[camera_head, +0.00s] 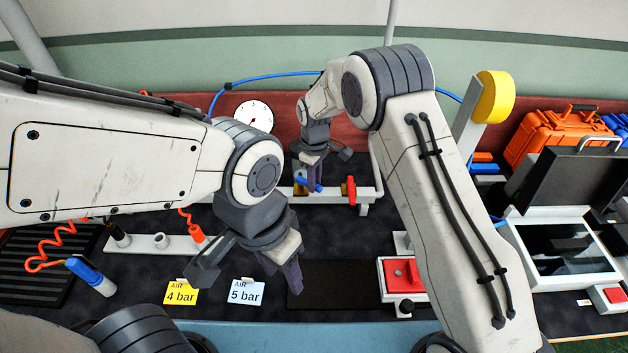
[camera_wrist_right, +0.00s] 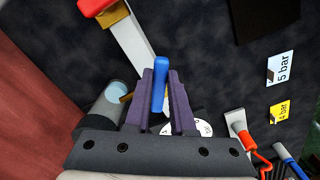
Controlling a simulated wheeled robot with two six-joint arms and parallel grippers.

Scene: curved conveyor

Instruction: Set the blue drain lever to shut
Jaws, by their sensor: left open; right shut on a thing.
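The blue drain lever (camera_head: 301,182) is on the white pipe (camera_head: 366,194) at the back of the bench, mostly hidden by my right gripper (camera_head: 315,178) in the head view. In the right wrist view the blue lever (camera_wrist_right: 158,90) stands between the purple fingers of my right gripper (camera_wrist_right: 161,100), which are shut on it. Brass shows beside the lever. My left gripper (camera_head: 248,270) is open and empty above the front part of the bench, near the cards.
A red valve handle (camera_head: 351,190) is on the pipe just right of the lever. A round gauge (camera_head: 254,117) is behind. A yellow card (camera_head: 181,293) and a white card (camera_head: 246,292) stand in front. A red button box (camera_head: 402,277) sits right of them.

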